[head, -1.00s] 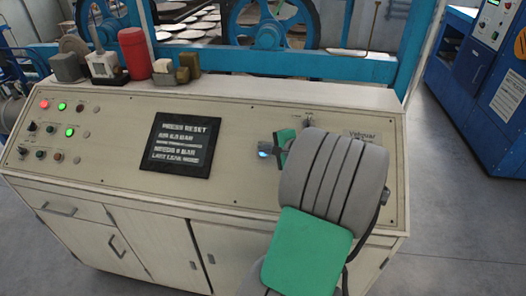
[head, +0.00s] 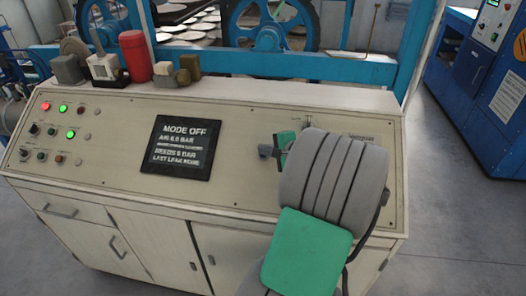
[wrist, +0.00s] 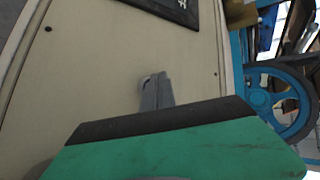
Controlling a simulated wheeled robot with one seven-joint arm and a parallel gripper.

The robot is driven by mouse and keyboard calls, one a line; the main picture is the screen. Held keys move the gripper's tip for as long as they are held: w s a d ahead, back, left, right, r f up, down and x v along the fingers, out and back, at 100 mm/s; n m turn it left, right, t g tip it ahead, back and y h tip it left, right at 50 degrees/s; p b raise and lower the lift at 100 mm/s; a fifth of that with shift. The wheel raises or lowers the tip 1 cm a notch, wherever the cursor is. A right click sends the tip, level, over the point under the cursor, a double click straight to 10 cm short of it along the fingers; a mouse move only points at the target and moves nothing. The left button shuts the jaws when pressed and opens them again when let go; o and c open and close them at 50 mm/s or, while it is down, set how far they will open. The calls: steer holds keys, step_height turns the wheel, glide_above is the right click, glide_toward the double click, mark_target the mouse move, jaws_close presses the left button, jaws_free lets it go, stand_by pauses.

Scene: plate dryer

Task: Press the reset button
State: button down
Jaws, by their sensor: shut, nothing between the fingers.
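A small round blue-grey button (head: 264,152), unlit, sits on the sloping beige panel in the head view, just left of my gripper (head: 279,153). My gripper is mostly hidden behind my grey and green arm, so contact with the button cannot be told there. In the wrist view the grey fingers of my gripper (wrist: 157,91) are together and empty, close to the panel. A small pale round shape shows at their tips. The black display (head: 180,148) reads MODE OFF.
The beige console (head: 230,185) has indicator lights and knobs at its left end; one red light (head: 45,106) and two green ones are lit. A red cylinder (head: 136,55) and small blocks stand on its top ledge. Blue machinery (head: 310,64) rises behind. Grey floor lies right.

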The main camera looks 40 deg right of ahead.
steer(key=shift+s+a+r, duration=0.1)
steer(key=shift+a+r, duration=0.05)
steer(key=shift+r, duration=0.05)
steer(key=r+p, duration=0.1)
steer(key=s+a+r+p, duration=0.1)
steer(key=r+p, duration=0.1)
steer(key=a+r+p, duration=0.1)
steer(key=shift+s+r, duration=0.15)
steer(key=shift+s, duration=0.15)
stand_by(0.8)
